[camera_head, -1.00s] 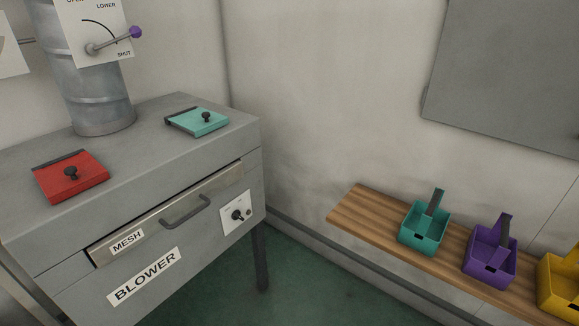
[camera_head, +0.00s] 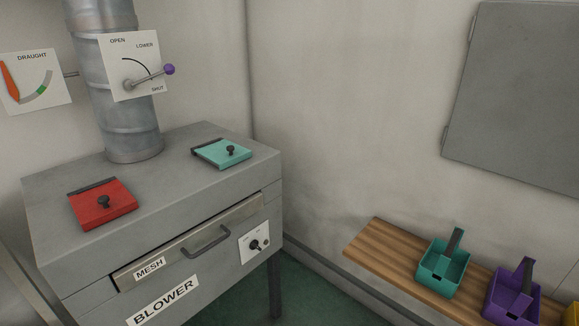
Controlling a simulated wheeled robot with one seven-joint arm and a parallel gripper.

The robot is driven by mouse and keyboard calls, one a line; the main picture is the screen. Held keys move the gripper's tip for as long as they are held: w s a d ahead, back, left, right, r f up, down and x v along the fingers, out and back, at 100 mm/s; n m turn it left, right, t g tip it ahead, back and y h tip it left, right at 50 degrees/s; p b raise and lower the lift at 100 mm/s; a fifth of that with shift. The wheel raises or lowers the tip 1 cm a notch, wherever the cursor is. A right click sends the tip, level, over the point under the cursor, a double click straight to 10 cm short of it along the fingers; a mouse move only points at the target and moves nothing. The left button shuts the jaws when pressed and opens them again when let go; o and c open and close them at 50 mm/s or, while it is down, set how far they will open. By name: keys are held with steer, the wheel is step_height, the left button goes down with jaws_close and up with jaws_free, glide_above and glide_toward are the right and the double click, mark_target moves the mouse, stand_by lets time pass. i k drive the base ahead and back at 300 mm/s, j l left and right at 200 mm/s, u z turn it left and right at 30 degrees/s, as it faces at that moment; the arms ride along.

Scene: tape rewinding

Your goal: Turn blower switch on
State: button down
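The blower (camera_head: 235,286) is a grey cabinet on legs at the left, with a "BLOWER" label on its front. Its switch (camera_head: 254,246) is a small black knob on a white plate at the right end of the front face, beside the mesh drawer handle. The markings on the plate are too small to read, so I cannot tell the switch's setting. My gripper is not in view.
The mesh drawer (camera_head: 190,243) has a grey bar handle. Red (camera_head: 103,204) and teal (camera_head: 222,152) lids lie on top. A purple-tipped draught lever (camera_head: 150,76) and gauge (camera_head: 35,80) are behind. A wooden bench (camera_head: 385,248) holds teal (camera_head: 444,266) and purple (camera_head: 512,295) scoops.

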mark_target(253, 245)
steer(key=i+j, duration=0.35)
steer(key=i, duration=0.2)
steer(key=i+j, duration=0.3)
steer(key=i, duration=0.25)
